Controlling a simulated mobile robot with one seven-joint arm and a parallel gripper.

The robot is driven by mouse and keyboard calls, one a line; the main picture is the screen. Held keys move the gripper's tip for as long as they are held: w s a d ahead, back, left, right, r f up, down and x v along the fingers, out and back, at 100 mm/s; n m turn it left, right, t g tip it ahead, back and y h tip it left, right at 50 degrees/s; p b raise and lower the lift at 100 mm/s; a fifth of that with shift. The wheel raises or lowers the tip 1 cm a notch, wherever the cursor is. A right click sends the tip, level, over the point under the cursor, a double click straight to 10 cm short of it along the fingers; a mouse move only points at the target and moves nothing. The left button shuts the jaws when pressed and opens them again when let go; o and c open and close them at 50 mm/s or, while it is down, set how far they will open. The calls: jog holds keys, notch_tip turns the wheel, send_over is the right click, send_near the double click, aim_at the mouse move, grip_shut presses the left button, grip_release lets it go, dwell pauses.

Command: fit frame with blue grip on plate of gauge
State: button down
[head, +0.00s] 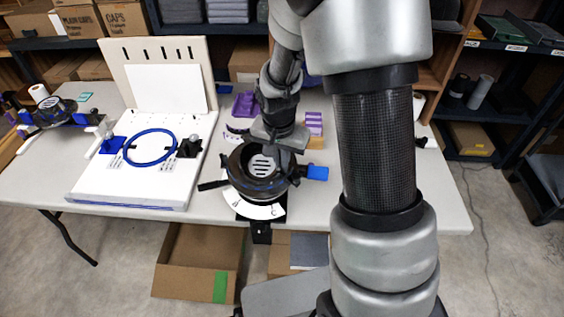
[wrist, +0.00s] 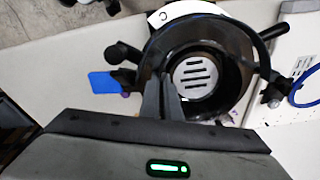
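The frame with the blue grip is a dark ring (head: 240,160), and its blue grip (head: 317,172) sticks out to the right in the head view. In the wrist view the blue grip (wrist: 105,82) is at the left. The ring is around or just over the gauge, whose white curved scale (head: 265,211) shows at the front. The pale slotted plate (wrist: 197,76) shows inside the ring. My gripper (wrist: 164,85) has its fingers close together at the ring's edge and appears shut on it. Whether the frame rests fully on the plate is hidden.
A white board with a blue ring (head: 128,160) stands left of the gauge. Another dark ring device (head: 53,108) is at the far left. Purple blocks (head: 314,123) lie behind the gauge. The table (head: 420,205) is clear at the right front. A cardboard box (head: 190,270) is below.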

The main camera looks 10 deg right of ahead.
jog(key=shift+f, duration=0.1)
dwell(0.3)
jog(key=shift+f+b, duration=0.25)
jog(key=shift+b, duration=0.05)
jog(key=shift+w, duration=0.1)
